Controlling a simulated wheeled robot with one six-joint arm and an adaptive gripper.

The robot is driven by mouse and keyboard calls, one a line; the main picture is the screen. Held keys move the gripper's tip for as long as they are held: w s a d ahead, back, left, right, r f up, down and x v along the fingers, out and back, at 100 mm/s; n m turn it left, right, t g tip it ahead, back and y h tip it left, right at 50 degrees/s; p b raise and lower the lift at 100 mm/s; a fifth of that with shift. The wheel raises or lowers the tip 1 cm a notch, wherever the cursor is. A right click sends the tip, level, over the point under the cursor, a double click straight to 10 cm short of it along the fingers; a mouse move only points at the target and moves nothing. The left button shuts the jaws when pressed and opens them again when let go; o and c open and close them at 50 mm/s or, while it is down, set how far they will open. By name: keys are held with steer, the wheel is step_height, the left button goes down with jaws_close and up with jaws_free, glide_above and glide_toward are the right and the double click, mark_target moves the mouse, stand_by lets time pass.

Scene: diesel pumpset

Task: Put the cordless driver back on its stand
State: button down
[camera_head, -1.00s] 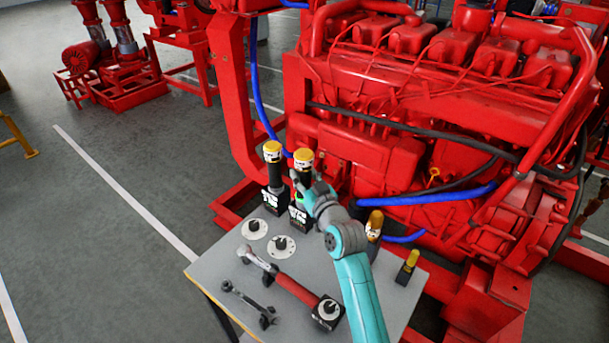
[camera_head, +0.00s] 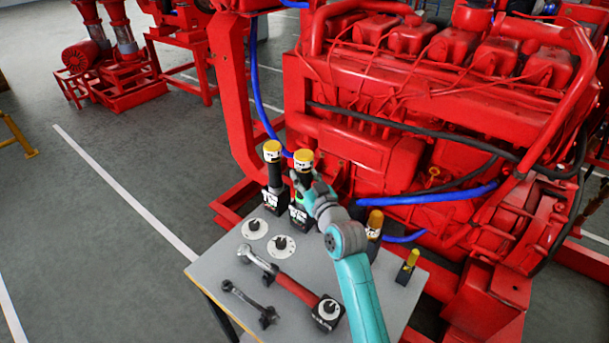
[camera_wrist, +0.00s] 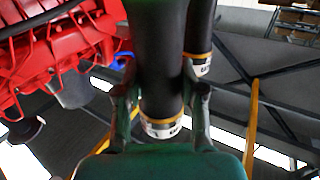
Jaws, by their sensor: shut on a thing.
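A cordless driver (camera_head: 304,167) with a yellow top and black body stands upright at the back left of the grey table. My gripper (camera_head: 302,185) is shut on its black body; the wrist view shows the body (camera_wrist: 160,55) between my two fingers (camera_wrist: 162,92). Below it is a black block with white markings (camera_head: 300,217); I cannot tell whether the driver rests on this block or hangs just above it. A second, similar yellow-topped driver (camera_head: 273,166) stands close on the left and also shows in the wrist view (camera_wrist: 200,35).
Two white discs with black knobs (camera_head: 254,229) (camera_head: 282,246), a red-handled wrench (camera_head: 295,289), a dark wrench (camera_head: 247,301) and a black knob box (camera_head: 327,313) lie in front. Yellow-topped items (camera_head: 375,224) (camera_head: 408,266) stand right of my arm. The red engine (camera_head: 400,110) rises behind the table.

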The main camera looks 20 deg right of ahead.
steer(key=shift+f, duration=0.7)
stand_by(0.3)
steer(key=c, duration=0.7)
jaws_free()
steer(key=shift+o, duration=0.5)
steer(key=shift+f, duration=0.2)
steer(key=s+d, duration=0.1)
steer(key=s, duration=1.1)
steer(key=shift+d+r, duration=0.15)
